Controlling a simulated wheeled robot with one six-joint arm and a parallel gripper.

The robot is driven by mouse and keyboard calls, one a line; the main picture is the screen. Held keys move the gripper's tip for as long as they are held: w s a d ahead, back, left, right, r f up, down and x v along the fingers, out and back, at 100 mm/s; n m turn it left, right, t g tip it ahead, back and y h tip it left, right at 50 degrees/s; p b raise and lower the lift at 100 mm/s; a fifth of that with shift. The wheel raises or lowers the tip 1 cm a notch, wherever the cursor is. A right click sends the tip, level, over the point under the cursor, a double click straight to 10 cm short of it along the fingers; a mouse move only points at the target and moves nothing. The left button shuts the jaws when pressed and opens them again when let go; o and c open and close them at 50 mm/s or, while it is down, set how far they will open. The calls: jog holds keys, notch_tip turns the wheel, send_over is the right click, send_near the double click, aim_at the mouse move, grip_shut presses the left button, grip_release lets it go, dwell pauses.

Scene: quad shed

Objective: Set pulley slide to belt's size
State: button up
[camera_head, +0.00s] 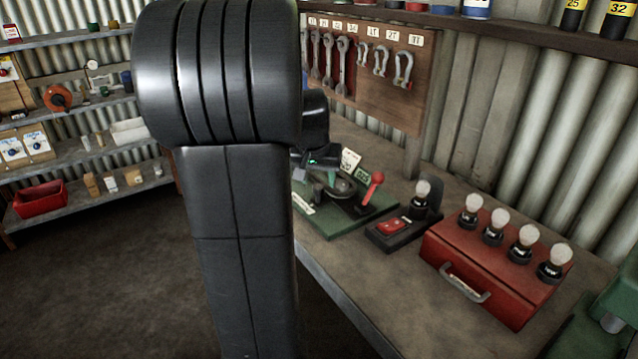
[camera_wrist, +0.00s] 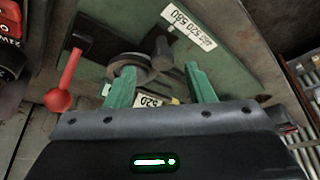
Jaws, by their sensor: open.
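A green belt fixture (camera_head: 338,222) stands on the bench, with a dark round pulley (camera_head: 343,188) on it. In the wrist view the pulley (camera_wrist: 130,70) lies by the left finger, beside a dark block (camera_wrist: 162,48). A white strip (camera_wrist: 189,28) on the green plate (camera_wrist: 235,55) carries several numbers. A small tag reading 520 (camera_wrist: 149,101) shows between my fingers. A red-knobbed lever (camera_head: 374,182) stands at the fixture's right; its knob shows in the wrist view (camera_wrist: 58,99). My gripper (camera_wrist: 160,72) is open over the fixture, its green fingers apart. I cannot tell whether they touch anything.
A black base (camera_head: 390,232) with a red switch and a bulb stands right of the fixture. Beyond it is a red case (camera_head: 485,278) with several bulbs. A tool board (camera_head: 375,70) stands behind. My arm hides part of the bench.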

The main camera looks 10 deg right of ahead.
aim_at(314, 186)
jog(key=v, duration=1)
jog(key=shift+r, duration=0.2)
jog(key=shift+s+a+f, duration=0.1)
jog(key=x, duration=1.3)
jog(key=shift+f, duration=0.35)
jog(key=shift+w+r, duration=0.15)
jog(key=shift+w, duration=0.55)
jog(key=shift+w+a, duration=0.25)
jog(key=shift+w, duration=0.3)
jog(key=shift+s, duration=0.1)
